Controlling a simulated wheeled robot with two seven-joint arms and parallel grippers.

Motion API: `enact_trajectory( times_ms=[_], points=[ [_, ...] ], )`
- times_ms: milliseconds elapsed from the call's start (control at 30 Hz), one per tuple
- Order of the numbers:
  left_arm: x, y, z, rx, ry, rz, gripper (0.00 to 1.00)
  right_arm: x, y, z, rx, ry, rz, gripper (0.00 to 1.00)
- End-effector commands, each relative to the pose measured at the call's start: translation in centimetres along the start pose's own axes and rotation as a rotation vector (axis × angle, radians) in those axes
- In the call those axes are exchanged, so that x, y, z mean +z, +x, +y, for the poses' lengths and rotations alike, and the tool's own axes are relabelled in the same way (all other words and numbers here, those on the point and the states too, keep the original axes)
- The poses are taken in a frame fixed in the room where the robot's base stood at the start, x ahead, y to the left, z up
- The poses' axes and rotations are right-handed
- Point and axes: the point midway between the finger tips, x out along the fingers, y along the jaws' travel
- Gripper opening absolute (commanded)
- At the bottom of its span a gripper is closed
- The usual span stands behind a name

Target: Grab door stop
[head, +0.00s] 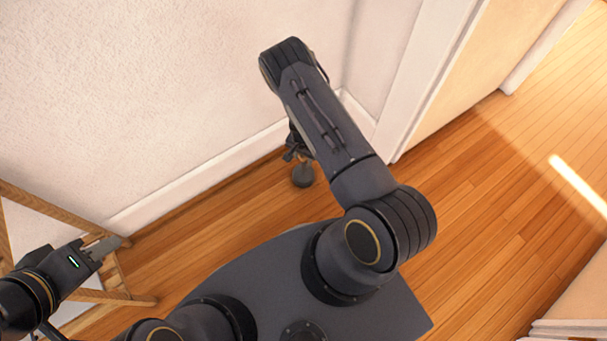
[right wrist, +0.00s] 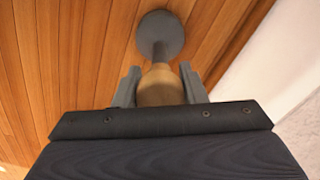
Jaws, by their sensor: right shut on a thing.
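The door stop shows in the right wrist view as a grey round disc (right wrist: 160,36) on a short stem, with a tan wooden part (right wrist: 160,88) nearer the camera. My right gripper (right wrist: 160,84) has one finger on each side of the wooden part and is shut on it. In the head view, the door stop's dark disc (head: 303,175) shows below my right arm; the arm hides most of the right gripper. My left gripper (head: 118,242) is at the lower left, apart from the door stop. Its fingers look close together, but their gap is unclear.
A wooden frame (head: 130,298) stands at the left, close to my left gripper. A white wall with a baseboard (head: 190,184) runs behind the door stop. A white door frame (head: 425,75) stands to the right. The wooden floor (head: 480,190) is clear on the right.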

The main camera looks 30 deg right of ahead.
Motion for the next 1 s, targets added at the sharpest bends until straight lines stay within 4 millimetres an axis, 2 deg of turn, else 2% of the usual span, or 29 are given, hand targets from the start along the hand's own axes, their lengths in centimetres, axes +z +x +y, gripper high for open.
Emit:
enact_trajectory(
  times_ms=[33,100,667,1000],
  points=[
    [0.0,0.0,0.0,0.000,0.000,0.000,0.36,0.0,0.0,0.0,0.000,0.000,0.000,0.09],
    [0.0,0.0,0.0,0.000,0.000,0.000,0.36,0.0,0.0,0.0,0.000,0.000,0.000,0.00],
    [0.0,-0.1,0.0,0.000,0.000,0.000,0.36,-0.1,-0.3,-0.1,-0.002,0.000,0.001,0.00],
    [-0.4,-0.8,0.4,0.000,0.000,0.000,0.36,-0.1,-2.6,-0.2,-0.002,0.000,0.002,0.00]
  ],
)
